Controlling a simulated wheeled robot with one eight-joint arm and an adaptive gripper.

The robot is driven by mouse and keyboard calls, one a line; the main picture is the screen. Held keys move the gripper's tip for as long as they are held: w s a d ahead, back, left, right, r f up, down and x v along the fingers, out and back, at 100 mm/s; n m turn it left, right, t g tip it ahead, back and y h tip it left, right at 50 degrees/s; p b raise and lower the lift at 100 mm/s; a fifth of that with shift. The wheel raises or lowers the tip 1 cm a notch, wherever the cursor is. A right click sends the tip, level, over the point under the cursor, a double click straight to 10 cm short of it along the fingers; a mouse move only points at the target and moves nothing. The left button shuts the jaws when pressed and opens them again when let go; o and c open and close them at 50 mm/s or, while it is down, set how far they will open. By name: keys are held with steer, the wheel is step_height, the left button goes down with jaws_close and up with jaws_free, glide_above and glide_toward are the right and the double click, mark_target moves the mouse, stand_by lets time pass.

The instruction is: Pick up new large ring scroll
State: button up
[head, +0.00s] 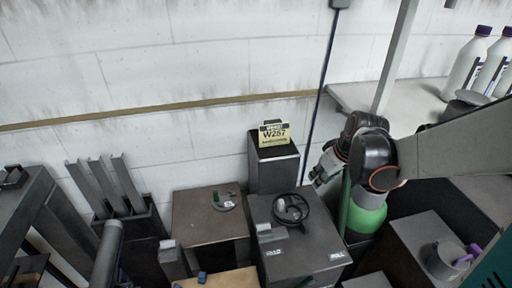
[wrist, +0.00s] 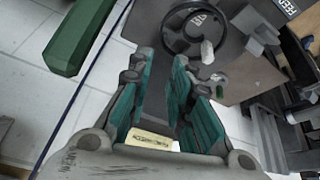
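A large black ring (head: 291,209) lies on top of a dark grey box (head: 312,240) with small white labels. It also shows at the top of the wrist view (wrist: 195,30), with a small grey-white piece beside it. I cannot tell for sure whether this ring is the new large ring scroll. My gripper (head: 322,172) is in the air to the right of the yellow sign, above and to the right of the ring. In the wrist view my gripper (wrist: 165,58) has its teal finger pads apart, with nothing held between them. The ring is beyond the fingertips.
A yellow W257 sign (head: 274,134) stands on a tall dark box. A brown-topped box (head: 208,225) holds a small dark ring with green parts (head: 225,201). A green cylinder (head: 366,212) stands beneath my arm. White bottles (head: 468,62) stand on the right shelf.

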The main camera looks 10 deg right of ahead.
mark_target(291, 208)
steer(key=b+x, duration=0.2)
steer(key=x, duration=0.3)
steer(key=s+b+x, duration=0.1)
steer(key=x, duration=0.3)
steer(key=s+f+b+x, duration=0.1)
steer(key=b+x, duration=0.1)
steer(key=x, duration=0.3)
steer(key=shift+w+d+f+b, duration=0.15)
steer(key=shift+f+b, duration=0.1)
steer(key=shift+b, duration=0.1)
steer(key=shift+r, duration=0.1)
jaws_close()
